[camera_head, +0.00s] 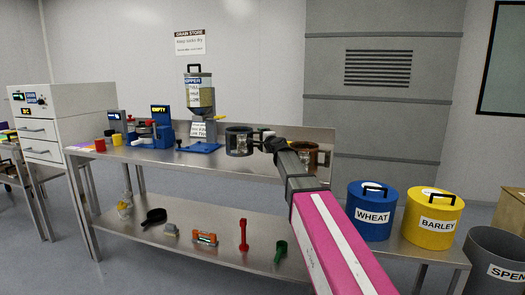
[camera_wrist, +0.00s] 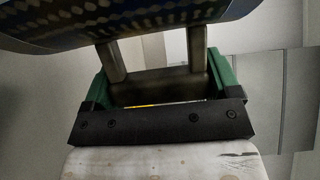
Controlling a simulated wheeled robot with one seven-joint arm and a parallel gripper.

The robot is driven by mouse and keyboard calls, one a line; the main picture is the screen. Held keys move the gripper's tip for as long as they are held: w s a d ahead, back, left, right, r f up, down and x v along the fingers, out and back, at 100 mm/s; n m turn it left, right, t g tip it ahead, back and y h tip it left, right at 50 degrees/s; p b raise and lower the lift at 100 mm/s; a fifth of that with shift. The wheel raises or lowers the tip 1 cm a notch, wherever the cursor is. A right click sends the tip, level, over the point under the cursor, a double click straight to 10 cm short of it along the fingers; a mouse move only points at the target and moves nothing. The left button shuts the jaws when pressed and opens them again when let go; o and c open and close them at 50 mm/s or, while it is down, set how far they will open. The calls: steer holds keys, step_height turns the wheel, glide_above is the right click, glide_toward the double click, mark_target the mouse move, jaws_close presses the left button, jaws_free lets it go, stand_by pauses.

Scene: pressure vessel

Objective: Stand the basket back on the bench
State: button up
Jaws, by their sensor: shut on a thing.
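The basket (camera_head: 239,141) is a dark, round metal vessel with a pale patch on its side. It looks upright over the bench (camera_head: 140,154); I cannot tell whether its base touches the top. My gripper (camera_head: 268,144) is at the basket's right side, shut on its handle. In the wrist view, the basket's perforated dark wall (camera_wrist: 120,18) fills the top, and its handle (camera_wrist: 160,78) sits between the green finger pads of my gripper (camera_wrist: 165,85).
A hopper (camera_head: 200,98) on a blue base stands left of the basket. A brownish pot (camera_head: 308,157) is partly hidden behind my arm. Blue WHEAT (camera_head: 370,213) and yellow BARLEY (camera_head: 433,219) bins stand at right.

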steer(key=shift+w+d+f, duration=0.15)
steer(key=shift+w+f, duration=0.25)
steer(key=shift+f, duration=0.5)
steer(key=shift+w+d+f, duration=0.1)
steer(key=shift+w+f, duration=0.3)
steer(key=shift+f, duration=0.55)
steer(key=shift+w+d+f, duration=0.15)
steer(key=shift+w+f, duration=0.25)
steer(key=shift+f, duration=0.6)
steer(key=o, duration=1.1)
steer(key=shift+s+d, duration=0.1)
steer(key=shift+s, duration=0.1)
steer(key=v, duration=1.1)
steer(key=shift+s+d, duration=0.1)
steer(key=shift+s, duration=0.25)
